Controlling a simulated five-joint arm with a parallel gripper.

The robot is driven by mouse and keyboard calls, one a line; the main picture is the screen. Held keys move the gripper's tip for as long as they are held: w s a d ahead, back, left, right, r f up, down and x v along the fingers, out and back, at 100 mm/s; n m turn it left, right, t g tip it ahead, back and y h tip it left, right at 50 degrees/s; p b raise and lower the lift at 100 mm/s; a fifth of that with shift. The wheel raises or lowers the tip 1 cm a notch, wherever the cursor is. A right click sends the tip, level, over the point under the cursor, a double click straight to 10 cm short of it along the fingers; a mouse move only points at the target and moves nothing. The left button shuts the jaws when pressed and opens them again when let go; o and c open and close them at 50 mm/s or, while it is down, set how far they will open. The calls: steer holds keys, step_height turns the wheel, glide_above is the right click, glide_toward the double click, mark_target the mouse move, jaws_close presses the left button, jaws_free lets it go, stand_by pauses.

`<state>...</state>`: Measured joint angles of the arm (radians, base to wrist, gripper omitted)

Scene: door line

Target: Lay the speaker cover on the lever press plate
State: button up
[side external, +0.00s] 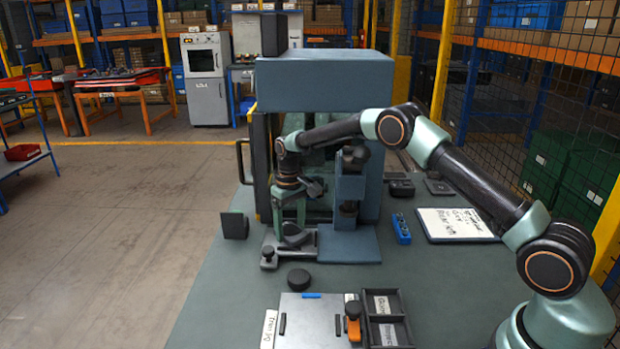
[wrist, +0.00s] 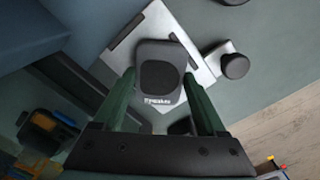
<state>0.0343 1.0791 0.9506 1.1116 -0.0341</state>
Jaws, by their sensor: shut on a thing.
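The speaker cover (wrist: 160,75) is a dark rounded square with a round mesh face. In the wrist view it sits between the two green fingers of my gripper (wrist: 162,92), which is shut on it. The side view shows my gripper (side external: 290,222) pointing down with the dark cover (side external: 294,237) at its fingertips. Below it is a light grey plate (side external: 280,250) with a black knob, also in the wrist view (wrist: 192,28). This plate adjoins the blue-grey lever press (side external: 345,245). I cannot tell whether the cover touches the plate.
A black puck (side external: 299,280) lies on the bench in front. A grey tray (side external: 310,325) and a black two-part bin (side external: 388,318) stand nearer. A small dark upright block (side external: 234,226) is at left. A blue part (side external: 401,228) and a clipboard (side external: 455,224) lie at right.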

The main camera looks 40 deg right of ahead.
mark_target(291, 231)
steer(key=o, duration=1.3)
steer(key=shift+o, duration=0.2)
step_height(291, 231, up, 13)
steer(key=shift+r, duration=0.1)
